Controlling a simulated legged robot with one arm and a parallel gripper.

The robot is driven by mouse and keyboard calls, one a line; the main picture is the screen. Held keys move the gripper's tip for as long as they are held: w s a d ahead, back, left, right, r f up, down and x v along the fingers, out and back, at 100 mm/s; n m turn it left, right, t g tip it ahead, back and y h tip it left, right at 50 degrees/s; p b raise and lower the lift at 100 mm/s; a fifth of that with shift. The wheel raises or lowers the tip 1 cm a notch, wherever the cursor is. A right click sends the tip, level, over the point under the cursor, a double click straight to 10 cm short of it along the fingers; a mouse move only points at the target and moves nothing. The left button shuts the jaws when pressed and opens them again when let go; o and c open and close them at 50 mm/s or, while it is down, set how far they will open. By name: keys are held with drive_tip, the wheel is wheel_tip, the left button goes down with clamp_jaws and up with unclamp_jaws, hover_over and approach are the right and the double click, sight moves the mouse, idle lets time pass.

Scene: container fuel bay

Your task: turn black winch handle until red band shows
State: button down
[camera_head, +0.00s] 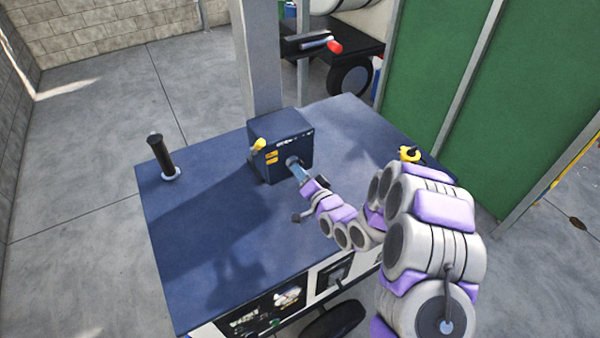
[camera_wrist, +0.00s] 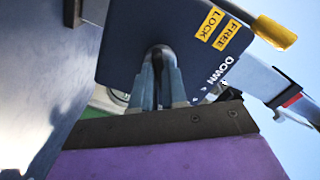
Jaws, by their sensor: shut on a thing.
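The dark blue winch box (camera_head: 280,148) stands at the foot of a grey post on the blue cart top. My gripper (camera_head: 299,172) reaches its front face from the right. In the wrist view, the two grey-blue fingers (camera_wrist: 159,85) are shut on a narrow dark part, the black winch handle (camera_wrist: 158,94), at the round hub in the box face. The fingers hide most of it. A small red patch (camera_wrist: 291,99) shows by the grey bar at the right of the wrist view; I cannot tell whether it is the band.
A yellow lever (camera_head: 258,145) sits on the box, beside FREE and LOCK labels (camera_wrist: 219,31). An upright black grip (camera_head: 159,152) stands at the cart's left corner. A red-ended object (camera_head: 334,47) lies behind the post. Green panels (camera_head: 440,70) rise at right. The cart's left half is mostly clear.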

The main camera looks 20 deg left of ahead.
drive_tip(key=shift+w+d, duration=0.1)
drive_tip(key=shift+w, duration=0.05)
drive_tip(key=c, duration=1.5)
unclamp_jaws()
drive_tip(key=shift+c, duration=0.2)
drive_tip(key=shift+o, duration=0.7)
drive_tip(key=shift+w, duration=0.15)
drive_tip(key=shift+o, duration=1.2)
drive_tip(key=p+v, duration=0.7)
drive_tip(key=v, duration=1)
drive_tip(key=shift+s, duration=0.35)
